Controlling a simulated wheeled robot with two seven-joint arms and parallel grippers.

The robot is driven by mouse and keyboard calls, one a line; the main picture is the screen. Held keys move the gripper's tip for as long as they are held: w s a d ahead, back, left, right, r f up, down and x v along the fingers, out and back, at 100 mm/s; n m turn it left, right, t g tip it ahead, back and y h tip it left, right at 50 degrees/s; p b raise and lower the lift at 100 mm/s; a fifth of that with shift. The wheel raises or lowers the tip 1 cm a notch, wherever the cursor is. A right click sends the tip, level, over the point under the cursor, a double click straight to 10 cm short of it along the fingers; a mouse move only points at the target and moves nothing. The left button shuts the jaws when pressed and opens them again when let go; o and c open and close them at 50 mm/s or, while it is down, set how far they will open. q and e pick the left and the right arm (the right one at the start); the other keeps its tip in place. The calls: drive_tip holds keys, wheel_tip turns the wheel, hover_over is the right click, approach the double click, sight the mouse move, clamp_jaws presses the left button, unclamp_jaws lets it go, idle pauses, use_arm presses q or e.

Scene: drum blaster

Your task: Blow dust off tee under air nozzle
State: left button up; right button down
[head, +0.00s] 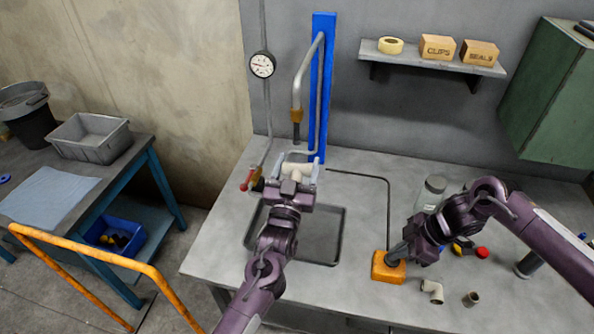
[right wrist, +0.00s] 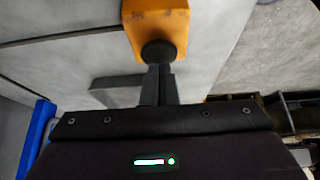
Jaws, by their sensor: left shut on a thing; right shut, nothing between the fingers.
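The air nozzle (head: 296,128) hangs at the end of a bent grey pipe beside a blue upright. A cream pipe tee (head: 301,167) is in my left gripper (head: 297,172), shut on it a little below the nozzle tip, with a visible gap between. The gripper hides part of the tee, and dust cannot be made out. My right gripper (head: 395,254) is shut and empty, its fingertips at an orange box (head: 386,271) on the bench. In the right wrist view the closed fingers (right wrist: 158,72) meet the round black button (right wrist: 157,52) on the orange box; whether it is pressed is unclear.
A grey tray (head: 335,254) lies below my left arm. An elbow fitting (head: 433,291), a small coupling (head: 471,299) and a glass jar (head: 431,194) stand near my right arm. A gauge (head: 262,64) and a red valve handle (head: 248,180) are left of the nozzle.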

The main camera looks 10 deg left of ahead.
use_arm(q)
drive_tip(key=shift+r, duration=0.1)
use_arm(e)
drive_tip(key=shift+f, duration=0.7)
idle(2.8)
drive_tip(key=shift+r, duration=3.6)
